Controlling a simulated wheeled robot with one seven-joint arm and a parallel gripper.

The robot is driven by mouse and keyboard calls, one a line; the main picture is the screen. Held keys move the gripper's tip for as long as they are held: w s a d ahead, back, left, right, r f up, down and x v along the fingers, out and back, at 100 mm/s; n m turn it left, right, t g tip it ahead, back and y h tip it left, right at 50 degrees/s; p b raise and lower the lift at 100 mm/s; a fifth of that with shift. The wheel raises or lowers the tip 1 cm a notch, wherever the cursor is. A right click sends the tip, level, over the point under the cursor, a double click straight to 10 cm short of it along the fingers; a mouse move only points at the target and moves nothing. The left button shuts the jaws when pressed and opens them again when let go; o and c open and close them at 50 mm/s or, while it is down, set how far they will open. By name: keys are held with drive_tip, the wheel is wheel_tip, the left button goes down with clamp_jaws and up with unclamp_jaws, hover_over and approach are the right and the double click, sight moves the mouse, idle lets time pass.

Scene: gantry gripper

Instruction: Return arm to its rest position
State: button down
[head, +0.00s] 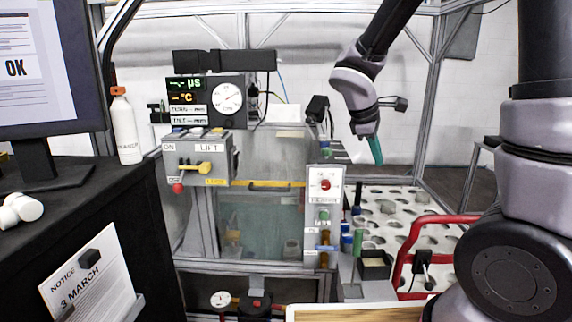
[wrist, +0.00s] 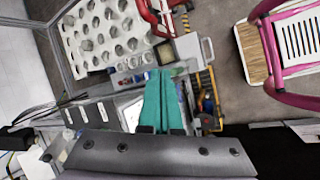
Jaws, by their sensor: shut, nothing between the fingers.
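My gripper (head: 374,150) has teal fingers and hangs from my arm right of centre in the head view, in front of the pale back wall. It is above the white tray with round holes (head: 437,196) and touches nothing that I can see. In the wrist view, the teal fingers of my gripper (wrist: 162,88) lie together, shut and empty, above the machine's edge. My arm comes down from the top of the head view, bent at the wrist.
A control box with gauge (head: 227,99), a LIFT box (head: 201,160) and a glass-fronted tank (head: 260,225) stand at centre. A red tubular frame (head: 408,250) is at right. A monitor (head: 45,65) and white bottle (head: 124,128) are at left. Metal posts frame the machine.

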drive_tip(key=s+d+r+m+t+y, duration=0.1)
drive_tip(key=s+r+m+t+y, duration=0.3)
drive_tip(key=s+r+m, duration=1)
drive_tip(key=s+m+y, duration=0.1)
drive_tip(key=m+y, duration=0.1)
drive_tip(key=y, duration=0.1)
drive_tip(key=shift+d+r, duration=0.2)
drive_tip(key=shift+r, duration=0.2)
